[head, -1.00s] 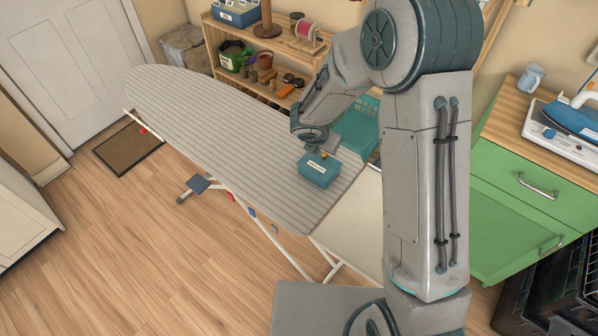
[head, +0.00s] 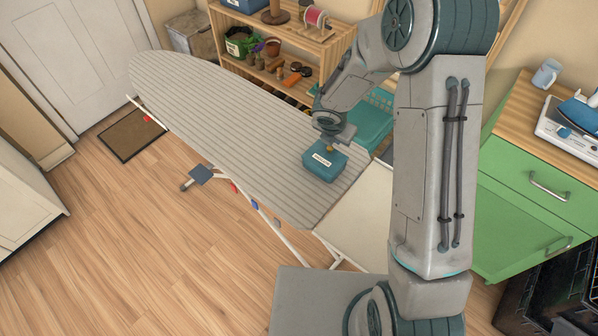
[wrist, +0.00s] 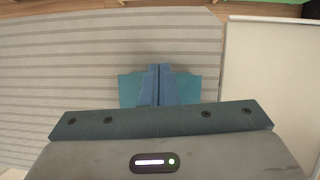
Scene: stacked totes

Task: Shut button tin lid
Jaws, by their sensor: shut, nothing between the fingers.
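The button tin (head: 321,165) is a small teal box with a white label on its front. It stands on the striped ironing board (head: 220,125) near the board's right end. My gripper (head: 329,149) is shut and empty, with its fingertips at the tin's top rear edge. In the wrist view, the shut fingers (wrist: 160,84) cover the middle of the teal tin (wrist: 208,88), which shows on both sides of them. The lid looks down or nearly so; I cannot tell whether it is fully closed or whether the fingers touch it.
A teal basket (head: 370,118) stands behind the board's right end. A wooden shelf (head: 290,60) with pots and spools is at the back. A pale panel (head: 355,222) adjoins the board's end. A green cabinet (head: 530,190) is at the right.

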